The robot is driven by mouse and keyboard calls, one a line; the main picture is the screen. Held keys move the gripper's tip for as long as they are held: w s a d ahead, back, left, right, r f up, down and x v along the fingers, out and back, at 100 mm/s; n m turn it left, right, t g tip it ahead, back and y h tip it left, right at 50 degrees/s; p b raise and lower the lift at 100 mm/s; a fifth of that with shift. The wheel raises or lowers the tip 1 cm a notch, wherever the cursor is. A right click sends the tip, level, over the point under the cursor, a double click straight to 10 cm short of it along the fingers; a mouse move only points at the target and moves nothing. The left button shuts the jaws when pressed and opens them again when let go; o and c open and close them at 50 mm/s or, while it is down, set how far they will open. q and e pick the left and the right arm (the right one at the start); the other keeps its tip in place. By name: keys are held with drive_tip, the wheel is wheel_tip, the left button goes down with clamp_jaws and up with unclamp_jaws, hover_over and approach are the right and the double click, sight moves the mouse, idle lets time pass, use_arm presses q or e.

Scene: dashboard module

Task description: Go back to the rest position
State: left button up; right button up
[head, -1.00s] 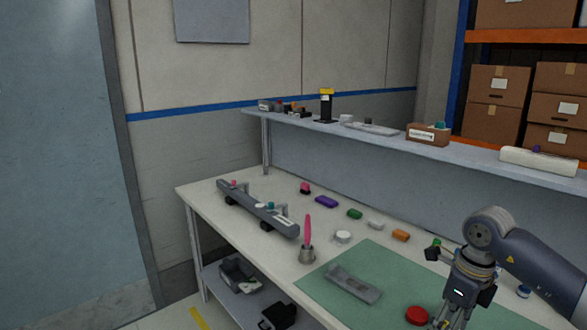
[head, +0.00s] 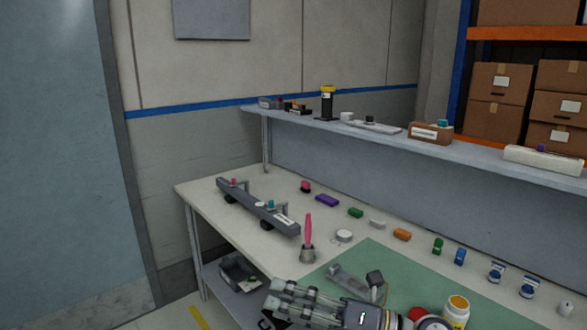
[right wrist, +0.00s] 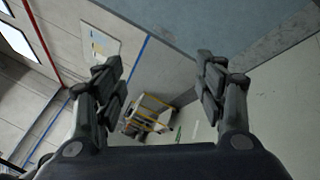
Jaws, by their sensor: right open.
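My right gripper (head: 274,295) is low in the head view, its fingers pointing left past the front edge of the workbench (head: 215,195). It is open and empty; in the right wrist view its two dark fingers (right wrist: 157,66) stand wide apart with nothing between them. The gripper and wrist hide part of the green mat (head: 395,262) and the grey bracket (head: 345,275) on it. My left gripper is in neither view.
A long grey dashboard part (head: 258,207) lies on the bench at left, beside a cup with a pink-handled tool (head: 308,240). Small coloured blocks line the bench back. A yellow-rimmed jar (head: 456,310) stands near my wrist. The wrist view shows a cart (right wrist: 148,115) on open floor.

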drive_tip(key=w+d+m+t+h, duration=0.5)
drive_tip(key=d+m+t+h, duration=0.7)
drive_tip(key=m, duration=0.9)
drive_tip(key=s+d+f+m+g+h, duration=0.1)
drive_tip(key=s+d+f+m+h, duration=0.2)
drive_tip(key=f+m, duration=0.4)
drive_tip(key=s+d+f+m+g+h, duration=0.2)
drive_tip(key=d+f+m+h, duration=0.1)
drive_tip(key=d+f+m, duration=0.4)
drive_tip(key=s+f+m+g, duration=0.1)
drive_tip(key=s+f+g, duration=0.5)
drive_tip(key=s+f, duration=0.45)
drive_tip(key=s+f+m+g, duration=0.2)
drive_tip(key=s+f+g, duration=0.4)
drive_tip(key=s, duration=0.7)
wheel_tip(320, 180, down, 26)
drive_tip(key=s, duration=0.1)
drive_tip(key=s+d+f+n+g, duration=0.1)
drive_tip(key=s+d+f, duration=0.1)
drive_tip(key=s+f, duration=1.4)
drive_tip(key=shift+s+d+f+g, duration=0.25)
drive_tip(key=shift+s+d+g, duration=0.05)
drive_tip(key=shift+s, duration=0.35)
